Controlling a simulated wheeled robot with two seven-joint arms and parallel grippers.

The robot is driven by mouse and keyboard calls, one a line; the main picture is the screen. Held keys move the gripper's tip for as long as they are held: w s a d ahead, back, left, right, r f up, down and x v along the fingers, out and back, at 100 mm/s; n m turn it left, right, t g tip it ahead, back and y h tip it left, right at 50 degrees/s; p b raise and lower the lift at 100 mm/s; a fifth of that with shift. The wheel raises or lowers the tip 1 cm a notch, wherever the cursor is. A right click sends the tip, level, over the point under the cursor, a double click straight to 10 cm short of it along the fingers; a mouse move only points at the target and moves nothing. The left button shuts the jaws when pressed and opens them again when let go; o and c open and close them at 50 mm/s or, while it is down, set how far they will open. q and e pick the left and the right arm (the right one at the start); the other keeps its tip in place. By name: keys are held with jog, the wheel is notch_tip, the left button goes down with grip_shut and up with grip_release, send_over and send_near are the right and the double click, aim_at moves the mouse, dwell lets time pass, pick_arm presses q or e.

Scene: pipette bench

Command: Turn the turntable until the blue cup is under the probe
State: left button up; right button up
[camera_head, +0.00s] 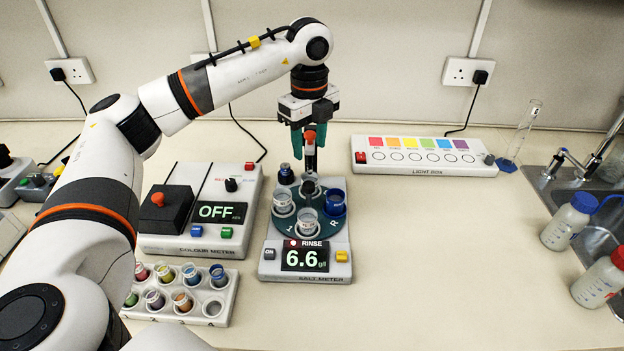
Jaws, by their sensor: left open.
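The green turntable (325,228) sits on the white salt meter (335,270) and carries several cups. The blue cup (335,203) stands at its right side, beside the probe and not under it. The dark probe (310,163) with an orange-red top points down over the back part of the turntable, above a cup there. A clear cup stands at the left (283,202) and another at the front (307,222). My left gripper (314,140) is open, pointing down, with its teal fingers around the probe's top; I cannot tell whether they touch it.
The salt meter display reads RINSE and 6.6. The colour meter (190,243), showing OFF, stands close on the left, with a rack (213,310) of small coloured cups in front. A light box (425,170) lies behind right. Bottles and a sink are far right. The front right bench is clear.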

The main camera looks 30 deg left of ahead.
aim_at(309, 184)
pick_arm(q)
jog(key=f, duration=0.3)
jog(key=f+p, duration=0.1)
jog(key=f, duration=0.2)
jog(key=f+p, duration=0.1)
jog(key=f, duration=0.3)
jog(key=shift+s, duration=0.25)
jog(key=shift+c, duration=1.1)
grip_shut()
